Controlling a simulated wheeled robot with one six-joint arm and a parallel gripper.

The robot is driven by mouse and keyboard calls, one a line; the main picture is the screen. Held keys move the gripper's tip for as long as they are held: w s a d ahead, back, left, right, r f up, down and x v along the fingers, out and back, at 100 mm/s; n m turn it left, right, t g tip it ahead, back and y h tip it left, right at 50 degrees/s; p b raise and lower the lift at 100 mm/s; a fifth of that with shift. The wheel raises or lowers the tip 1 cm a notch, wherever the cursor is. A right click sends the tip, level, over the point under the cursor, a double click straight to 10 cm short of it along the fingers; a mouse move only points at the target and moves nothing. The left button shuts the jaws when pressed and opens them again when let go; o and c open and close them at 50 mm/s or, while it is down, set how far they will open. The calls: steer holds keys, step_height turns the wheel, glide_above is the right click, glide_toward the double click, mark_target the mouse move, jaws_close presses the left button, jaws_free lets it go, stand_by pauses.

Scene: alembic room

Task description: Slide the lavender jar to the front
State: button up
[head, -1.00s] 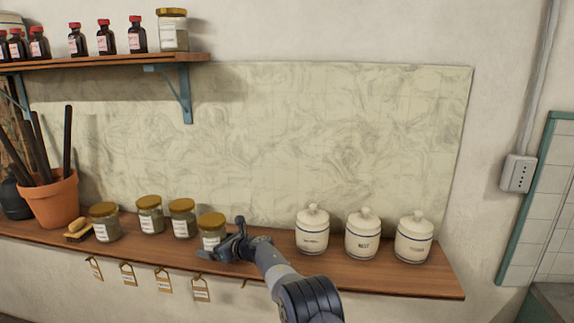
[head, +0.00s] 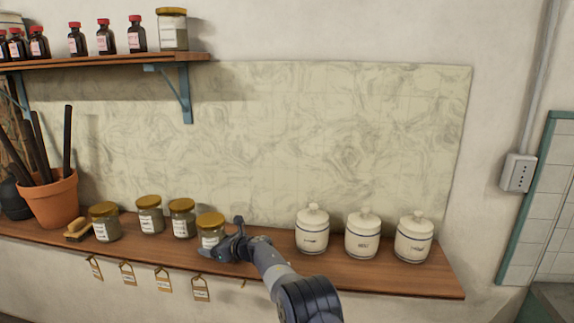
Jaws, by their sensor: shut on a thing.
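Several glass jars with gold lids and white labels stand on the wooden shelf; the labels are too small to read, so I cannot tell by name which is the lavender jar. My gripper (head: 222,240) is shut on the rightmost gold-lidded jar (head: 210,226), with a finger at its front and one at its right rear. That jar stands upright on the shelf, its lower right side partly hidden by my gripper. Two more such jars, one at the left (head: 150,214) and one in the middle (head: 182,218), stand left of it. Another (head: 105,222) stands farther left.
Three white lidded canisters (head: 362,236) stand at the right on the shelf (head: 425,279). A brush (head: 78,230) and a terracotta pot (head: 54,201) are at the left. Tags (head: 162,280) hang below the front edge. An upper shelf (head: 110,66) holds bottles.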

steer(key=shift+s+a, duration=0.25)
steer(key=shift+a, duration=0.15)
steer(key=o, duration=0.7)
steer(key=shift+o, duration=0.2)
steer(key=shift+b+v, duration=0.7)
steer(key=shift+v, duration=0.1)
steer(key=b+v, duration=0.3)
steer(key=v, duration=0.6)
steer(key=shift+d+r+b, duration=0.1)
steer(key=shift+b, duration=0.25)
